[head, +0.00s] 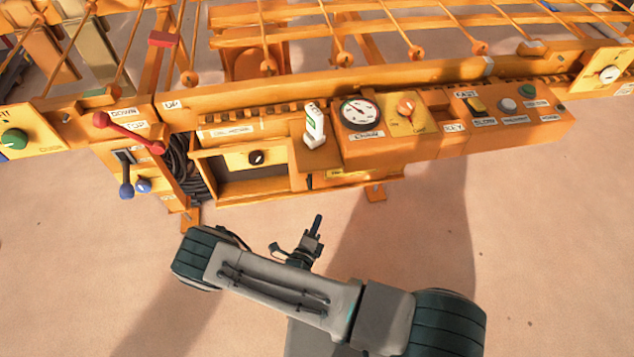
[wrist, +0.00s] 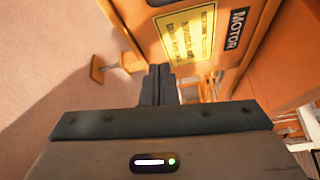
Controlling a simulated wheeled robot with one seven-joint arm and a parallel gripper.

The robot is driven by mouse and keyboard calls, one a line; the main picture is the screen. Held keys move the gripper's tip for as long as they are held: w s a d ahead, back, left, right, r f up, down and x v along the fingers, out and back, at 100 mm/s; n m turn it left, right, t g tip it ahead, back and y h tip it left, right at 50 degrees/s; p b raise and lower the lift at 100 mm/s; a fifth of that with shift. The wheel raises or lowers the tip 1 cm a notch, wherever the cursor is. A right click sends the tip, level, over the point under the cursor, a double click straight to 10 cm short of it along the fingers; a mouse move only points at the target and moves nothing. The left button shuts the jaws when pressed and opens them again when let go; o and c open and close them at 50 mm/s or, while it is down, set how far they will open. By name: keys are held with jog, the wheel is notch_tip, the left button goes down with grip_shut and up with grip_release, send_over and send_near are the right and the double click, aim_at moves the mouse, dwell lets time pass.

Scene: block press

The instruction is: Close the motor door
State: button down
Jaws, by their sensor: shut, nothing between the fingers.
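In the wrist view an orange panel (wrist: 209,60) with a yellow printed notice and a white-on-black MOTOR label (wrist: 236,29) fills the top centre. I take it to be the motor door. My gripper (wrist: 159,70) is shut and empty, its fingertips close to the panel's lower left edge in the picture; I cannot tell whether they touch it. In the head view my gripper (head: 318,220) points up the picture toward the orange machine, below its front. The MOTOR label cannot be read there, and how far the door stands open cannot be told.
A dark opening (head: 245,184) shows below the knob.

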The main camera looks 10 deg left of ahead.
jog(key=w+a+b, duration=0.1)
jog(key=w+b, duration=0.2)
jog(key=w, duration=0.6)
jog(key=shift+w+a, duration=0.25)
jog(key=shift+w, duration=0.15)
